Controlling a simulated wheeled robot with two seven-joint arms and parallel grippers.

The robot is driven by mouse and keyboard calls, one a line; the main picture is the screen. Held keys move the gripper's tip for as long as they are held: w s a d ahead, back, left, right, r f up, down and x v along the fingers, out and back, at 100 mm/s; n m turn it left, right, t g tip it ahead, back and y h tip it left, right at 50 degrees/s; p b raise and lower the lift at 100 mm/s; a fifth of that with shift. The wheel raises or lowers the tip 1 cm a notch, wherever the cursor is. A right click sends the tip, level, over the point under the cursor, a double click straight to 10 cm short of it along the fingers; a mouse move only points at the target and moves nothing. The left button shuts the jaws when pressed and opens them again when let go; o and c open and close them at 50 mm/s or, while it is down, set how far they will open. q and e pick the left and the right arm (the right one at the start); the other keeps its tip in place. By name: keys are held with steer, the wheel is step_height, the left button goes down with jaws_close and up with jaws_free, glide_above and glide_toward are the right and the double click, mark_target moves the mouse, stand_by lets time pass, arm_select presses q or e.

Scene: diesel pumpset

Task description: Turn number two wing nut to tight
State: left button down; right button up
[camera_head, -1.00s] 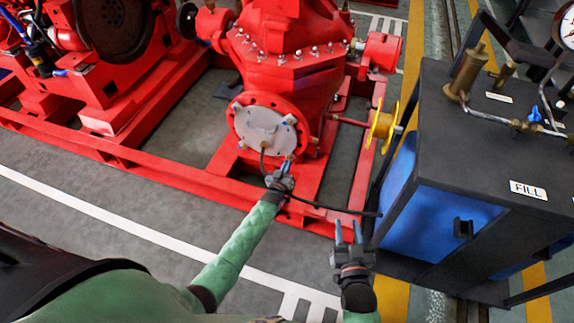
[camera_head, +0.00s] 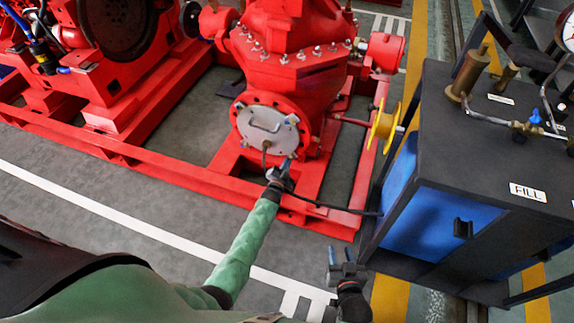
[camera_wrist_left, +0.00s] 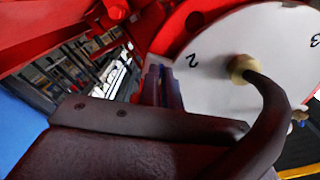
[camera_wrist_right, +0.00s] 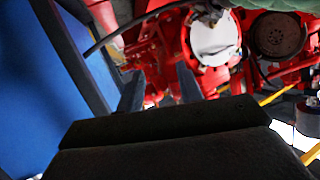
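The white round cover plate (camera_head: 262,134) sits on the red pump's front flange, with wing nuts around its edge. In the left wrist view the plate (camera_wrist_left: 215,95) carries the marks 2 and 3. My left gripper (camera_head: 289,163) is at the plate's lower right edge. In the left wrist view its fingers (camera_wrist_left: 163,86) stand close together beside the 2, with a narrow gap. They look shut on the number two wing nut, which they hide. My right gripper (camera_head: 336,254) is open and empty, away from the pump; its spread fingers (camera_wrist_right: 158,88) show in the right wrist view.
A black hose (camera_wrist_left: 272,105) with a brass fitting (camera_wrist_left: 240,68) comes out of the plate close to my left gripper. A black and blue cabinet (camera_head: 480,160) stands at the right, near my right gripper. A red base rail (camera_head: 200,180) runs before the pump.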

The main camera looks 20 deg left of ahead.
arm_select(q)
steer(key=shift+a+r+m+b, duration=0.15)
steer(key=shift+m+b, duration=0.5)
steer(key=shift+m, duration=1.65)
steer(key=shift+r+m+b, duration=0.15)
steer(key=shift+m+b, duration=0.45)
steer(key=shift+m, duration=1.7)
arm_select(e)
steer(key=w+d+r+t+y, duration=0.1)
steer(key=r+t, duration=0.9)
steer(key=r, duration=1.9)
steer(key=shift+w+r+t+y, duration=0.25)
steer(key=shift+w+y, duration=0.35)
steer(key=shift+w, duration=0.55)
arm_select(q)
steer(key=c, duration=1.6)
jaws_free()
arm_select(e)
steer(key=shift+f, duration=0.1)
